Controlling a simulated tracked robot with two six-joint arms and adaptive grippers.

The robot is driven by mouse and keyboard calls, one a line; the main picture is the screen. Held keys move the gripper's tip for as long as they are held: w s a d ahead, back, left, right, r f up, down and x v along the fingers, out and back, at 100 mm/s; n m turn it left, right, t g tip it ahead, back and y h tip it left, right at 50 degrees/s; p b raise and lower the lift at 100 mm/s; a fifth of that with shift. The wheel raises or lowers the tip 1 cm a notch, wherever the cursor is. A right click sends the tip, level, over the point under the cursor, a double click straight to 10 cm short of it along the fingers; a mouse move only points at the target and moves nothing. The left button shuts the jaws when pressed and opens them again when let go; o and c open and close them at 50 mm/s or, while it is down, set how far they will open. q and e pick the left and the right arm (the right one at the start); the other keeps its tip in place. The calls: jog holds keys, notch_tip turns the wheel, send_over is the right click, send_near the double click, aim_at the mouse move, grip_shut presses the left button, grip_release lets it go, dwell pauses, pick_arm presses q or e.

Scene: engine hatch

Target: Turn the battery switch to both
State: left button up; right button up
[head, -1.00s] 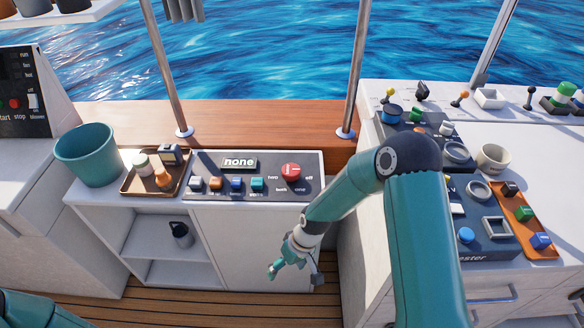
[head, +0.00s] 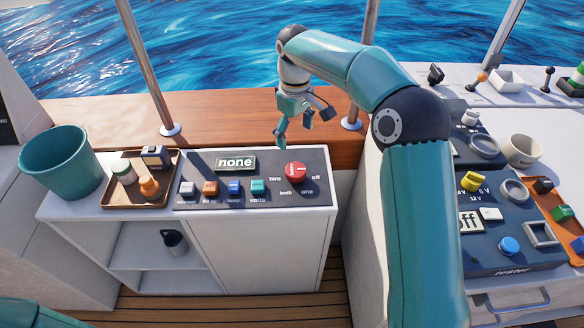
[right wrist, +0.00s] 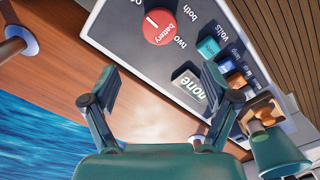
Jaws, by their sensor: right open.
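The round red battery switch (head: 295,171) sits at the right end of a dark panel (head: 310,160). The labels two, off, both and one stand around it. The display (head: 236,163) on the panel reads "none". My right gripper (head: 303,127) is open and empty, raised above and behind the panel near the switch, pointing down. In the right wrist view, the red switch (right wrist: 158,27) lies beyond the open fingers (right wrist: 160,82), toward the picture's top, and nothing touches it. I cannot tell which label its mark points to. My left gripper is out of view.
Several small coloured buttons (head: 233,188) line the panel's front left. A brown tray (head: 130,195) with small items and a teal bucket (head: 62,165) stand to the left. A metal post (head: 366,60) rises behind my right gripper. A tester bench (head: 500,250) is at right.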

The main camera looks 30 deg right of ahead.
aim_at(295, 169)
notch_tip(295, 169, down, 13)
jog(key=shift+f, duration=0.1)
jog(key=shift+d, duration=0.1)
dwell(0.3)
jog(key=c, duration=1.1)
jog(key=shift+a, duration=0.3)
jog(key=shift+c, duration=0.3)
jog(key=shift+d, duration=0.2)
jog(key=shift+m+b, duration=0.3)
